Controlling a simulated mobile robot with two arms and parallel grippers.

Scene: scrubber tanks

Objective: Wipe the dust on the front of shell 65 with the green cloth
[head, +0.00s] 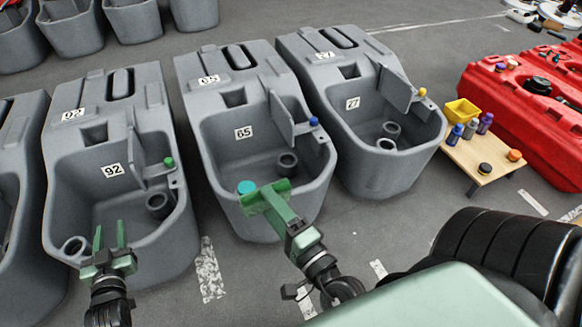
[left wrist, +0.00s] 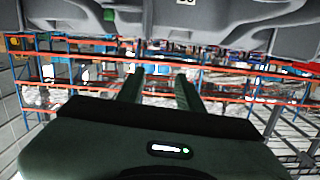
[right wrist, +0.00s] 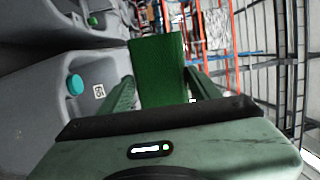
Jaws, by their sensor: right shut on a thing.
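Shell 65 (head: 225,165) is the grey tank shell in the middle of the head view, with labels reading 65. Its front wall faces me. My right gripper (head: 268,196) is shut on the green cloth (head: 262,194), which lies across the shell's front rim in the picture. The cloth also shows between the fingers in the right wrist view (right wrist: 158,70). I cannot tell whether it touches the shell. No dust can be made out on the front; the cloth and arm cover part of it. My left gripper (head: 110,238) is open and empty at the front of shell 92 (head: 160,245).
Shell 27 (head: 385,170) stands to the right. A small wooden table (head: 475,165) with bottles and a yellow bin stands further right, near red tanks (head: 520,95).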

